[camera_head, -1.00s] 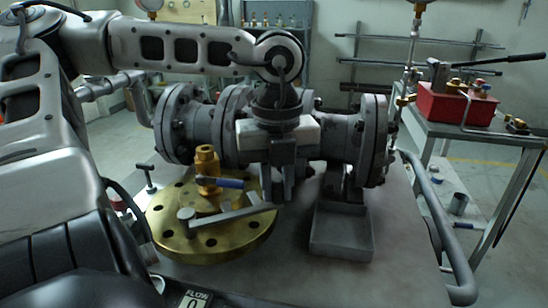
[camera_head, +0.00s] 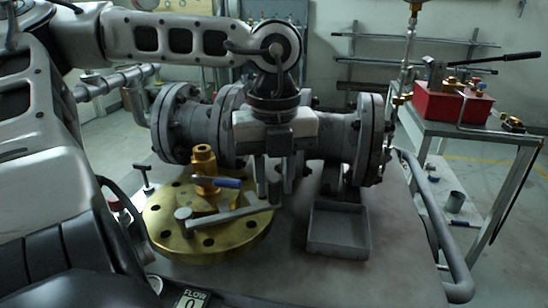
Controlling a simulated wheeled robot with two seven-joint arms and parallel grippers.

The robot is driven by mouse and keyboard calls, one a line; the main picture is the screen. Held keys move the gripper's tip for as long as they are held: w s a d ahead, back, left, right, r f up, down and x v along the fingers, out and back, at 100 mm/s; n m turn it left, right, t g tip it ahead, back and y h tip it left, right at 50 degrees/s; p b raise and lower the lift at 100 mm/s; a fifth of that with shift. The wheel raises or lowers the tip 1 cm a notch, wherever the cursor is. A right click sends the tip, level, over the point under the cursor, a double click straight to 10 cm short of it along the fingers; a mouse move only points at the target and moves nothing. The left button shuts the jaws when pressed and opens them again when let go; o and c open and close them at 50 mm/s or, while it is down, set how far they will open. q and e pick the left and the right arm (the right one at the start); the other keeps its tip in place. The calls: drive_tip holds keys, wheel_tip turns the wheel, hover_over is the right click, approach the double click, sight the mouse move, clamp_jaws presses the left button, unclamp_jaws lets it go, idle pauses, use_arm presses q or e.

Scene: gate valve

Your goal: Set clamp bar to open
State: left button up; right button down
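The clamp bar (camera_head: 232,216) is a flat grey bar with a round boss at its left end. It lies across the top of a round brass flange (camera_head: 168,233) and points to the right and slightly away. A brass valve body (camera_head: 204,165) with a blue lever (camera_head: 227,183) stands on the flange just behind the bar. My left gripper (camera_head: 274,185) comes down from above, with its fingers near the bar's right end. The fingers look apart with nothing seen between them; whether one touches the bar I cannot tell. My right gripper is not in view.
A large grey flanged pipe (camera_head: 335,137) runs behind my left gripper. An empty grey tray (camera_head: 338,232) lies on the bench to the right. A curved rail (camera_head: 437,225) borders the bench's right side. A red box (camera_head: 452,105) stands on a side cart.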

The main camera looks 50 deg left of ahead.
use_arm(q)
wheel_tip(320, 180, up, 15)
drive_tip(key=p, duration=0.2)
drive_tip(key=shift+s+f, duration=0.1)
drive_tip(key=shift+f, duration=0.05)
idle(0.5)
